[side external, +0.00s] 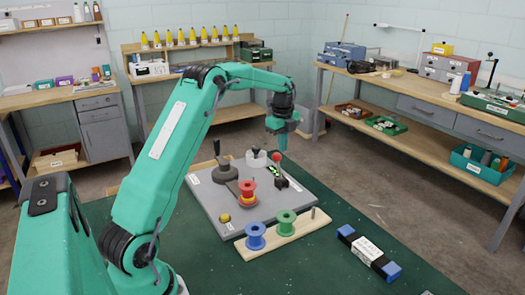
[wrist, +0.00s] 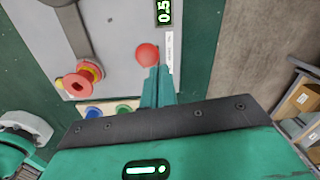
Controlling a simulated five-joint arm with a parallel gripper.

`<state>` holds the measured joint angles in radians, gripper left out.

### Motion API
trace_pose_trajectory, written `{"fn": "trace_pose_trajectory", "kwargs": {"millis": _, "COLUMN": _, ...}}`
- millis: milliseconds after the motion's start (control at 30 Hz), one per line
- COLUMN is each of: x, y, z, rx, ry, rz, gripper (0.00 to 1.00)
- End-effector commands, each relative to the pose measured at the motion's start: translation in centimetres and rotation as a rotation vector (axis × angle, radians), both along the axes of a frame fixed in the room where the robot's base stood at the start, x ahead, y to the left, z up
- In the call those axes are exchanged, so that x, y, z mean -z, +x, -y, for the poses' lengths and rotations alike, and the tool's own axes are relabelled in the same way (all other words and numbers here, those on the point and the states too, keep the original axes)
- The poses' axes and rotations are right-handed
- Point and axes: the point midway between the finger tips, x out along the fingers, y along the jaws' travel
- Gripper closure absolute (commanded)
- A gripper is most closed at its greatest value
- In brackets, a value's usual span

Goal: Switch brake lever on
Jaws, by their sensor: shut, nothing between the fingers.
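The lever with a red ball knob (side external: 277,157) stands on the right part of the grey panel (side external: 207,197), beside a small green-lit display (side external: 272,171). In the wrist view the red knob (wrist: 147,54) is at the fingertips, and the display (wrist: 164,12) is above it. My gripper (side external: 281,147) points down just above the knob, its fingers shut and empty. The fingers (wrist: 156,80) look very close to the knob in the wrist view; I cannot tell whether they touch it. The lever's shaft is mostly hidden there.
A wooden rack (side external: 290,236) in front holds blue (side external: 255,233) and green (side external: 286,221) spools.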

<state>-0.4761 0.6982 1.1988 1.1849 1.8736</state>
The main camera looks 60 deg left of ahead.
Motion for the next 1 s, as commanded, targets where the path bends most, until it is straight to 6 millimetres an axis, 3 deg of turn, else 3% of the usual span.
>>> {"fn": "trace_pose_trajectory", "kwargs": {"millis": 67, "x": -1.1, "y": 0.3, "z": 0.5, "rx": 0.003, "ry": 0.004, "rz": 0.007, "gripper": 1.0}}
{"fn": "trace_pose_trajectory", "kwargs": {"millis": 400, "x": -3.7, "y": 0.0, "z": -4.2, "rx": 0.0, "ry": 0.008, "rz": 0.008, "gripper": 1.0}}
{"fn": "trace_pose_trajectory", "kwargs": {"millis": 700, "x": -5.2, "y": -0.2, "z": -6.9, "rx": 0.001, "ry": 0.011, "rz": 0.005, "gripper": 1.0}}
{"fn": "trace_pose_trajectory", "kwargs": {"millis": 1000, "x": -5.9, "y": -0.3, "z": -8.1, "rx": 0.001, "ry": 0.012, "rz": 0.005, "gripper": 1.0}}
